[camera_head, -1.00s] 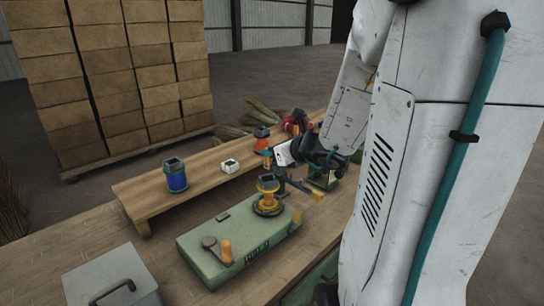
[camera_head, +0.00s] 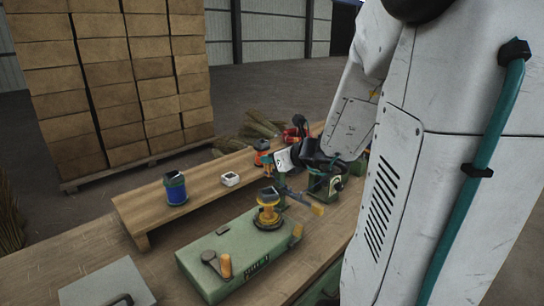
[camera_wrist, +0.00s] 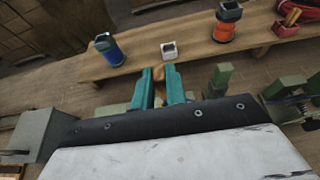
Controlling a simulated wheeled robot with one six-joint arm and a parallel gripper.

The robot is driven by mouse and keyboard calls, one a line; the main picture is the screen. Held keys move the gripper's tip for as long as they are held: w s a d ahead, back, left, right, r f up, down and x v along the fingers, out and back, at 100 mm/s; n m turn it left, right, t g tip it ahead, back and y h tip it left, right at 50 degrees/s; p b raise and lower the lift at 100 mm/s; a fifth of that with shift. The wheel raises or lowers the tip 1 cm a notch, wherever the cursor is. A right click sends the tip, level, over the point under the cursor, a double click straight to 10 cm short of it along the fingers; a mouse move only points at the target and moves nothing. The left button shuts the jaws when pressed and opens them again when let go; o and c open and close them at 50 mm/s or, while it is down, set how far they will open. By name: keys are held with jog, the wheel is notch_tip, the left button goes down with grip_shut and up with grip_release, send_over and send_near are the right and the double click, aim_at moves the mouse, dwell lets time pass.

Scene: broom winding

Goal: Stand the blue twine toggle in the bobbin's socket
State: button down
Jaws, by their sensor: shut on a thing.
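My gripper (camera_wrist: 159,88) has its teal fingers close together around a small brown-tan piece (camera_wrist: 158,72), probably the toggle. Most of it is hidden by the fingers, and no blue shows on it. In the head view my gripper (camera_head: 274,164) is above and behind the yellow bobbin (camera_head: 268,212), apart from it. That bobbin stands upright on the green base and has a dark square top. A blue twine spool (camera_head: 176,190), also with a dark square top, stands on the raised wooden shelf; it also shows in the wrist view (camera_wrist: 110,53).
The shelf (camera_head: 145,208) also carries a white block (camera_head: 230,179) and an orange spool (camera_wrist: 223,30). The green base (camera_head: 205,258) has a wooden peg (camera_head: 225,265) at its front. A bar with a tan end (camera_head: 317,209) juts right of the bobbin. A grey box (camera_head: 105,285) stands front left.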

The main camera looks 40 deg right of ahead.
aim_at(271, 175)
jog(key=shift+d+f, duration=0.1)
jog(key=shift+f, duration=3.05)
jog(key=shift+r, duration=0.45)
jog(key=shift+r, duration=0.35)
jog(key=shift+w+f, duration=0.1)
jog(key=shift+f, duration=1.05)
jog(key=shift+r, duration=0.1)
jog(key=shift+r, duration=0.7)
dwell(0.5)
jog(key=c, duration=1.7)
grip_release()
